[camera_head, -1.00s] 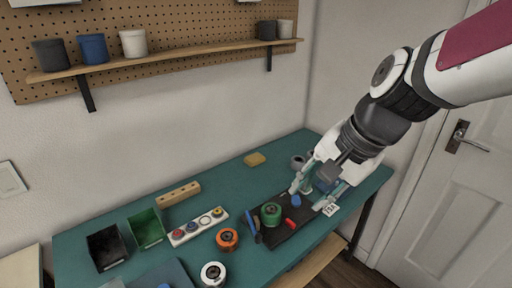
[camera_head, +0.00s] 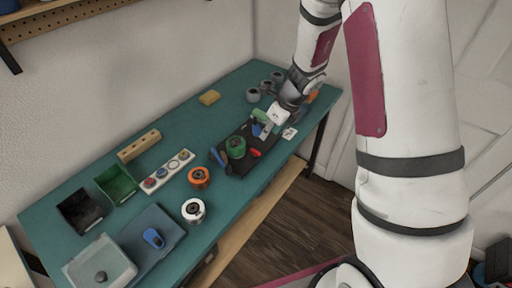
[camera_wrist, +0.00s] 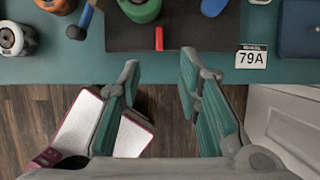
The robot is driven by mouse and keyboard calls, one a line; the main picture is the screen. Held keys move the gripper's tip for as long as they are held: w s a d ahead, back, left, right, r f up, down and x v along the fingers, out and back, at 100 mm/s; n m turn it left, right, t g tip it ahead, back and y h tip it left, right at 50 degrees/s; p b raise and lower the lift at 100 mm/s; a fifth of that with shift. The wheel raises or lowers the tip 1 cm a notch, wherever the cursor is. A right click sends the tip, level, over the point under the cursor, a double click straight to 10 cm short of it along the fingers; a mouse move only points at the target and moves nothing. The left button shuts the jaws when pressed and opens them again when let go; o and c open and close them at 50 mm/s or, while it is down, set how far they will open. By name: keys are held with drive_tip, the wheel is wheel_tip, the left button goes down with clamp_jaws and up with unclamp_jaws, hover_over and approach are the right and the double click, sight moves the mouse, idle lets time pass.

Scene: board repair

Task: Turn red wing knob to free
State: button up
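The red wing knob (camera_head: 255,152) sits at the front edge of the dark board (camera_head: 233,170) on the teal bench. In the wrist view the knob (camera_wrist: 159,38) is a narrow upright red shape at the top middle, on the dark board (camera_wrist: 190,37). My gripper (camera_wrist: 159,72) is open and empty, its two teal-padded fingers spread in front of the bench edge in that view. The knob lies beyond the fingertips, between their lines, untouched. In the head view my gripper (camera_head: 266,122) is above the board's right end, its fingers partly hidden.
A green spool (camera_head: 236,147) stands on the board beside the knob. A blue-handled tool (camera_head: 220,160) lies at the board's left end. A 79A tag (camera_wrist: 251,57) is right of the board. Orange (camera_head: 199,177) and white (camera_head: 193,211) spools stand to the left.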

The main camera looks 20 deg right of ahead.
sight(255, 150)
drive_tip(key=b+x, duration=0.1)
drive_tip(key=x, duration=1.2)
drive_tip(key=shift+a, duration=0.1)
clamp_jaws()
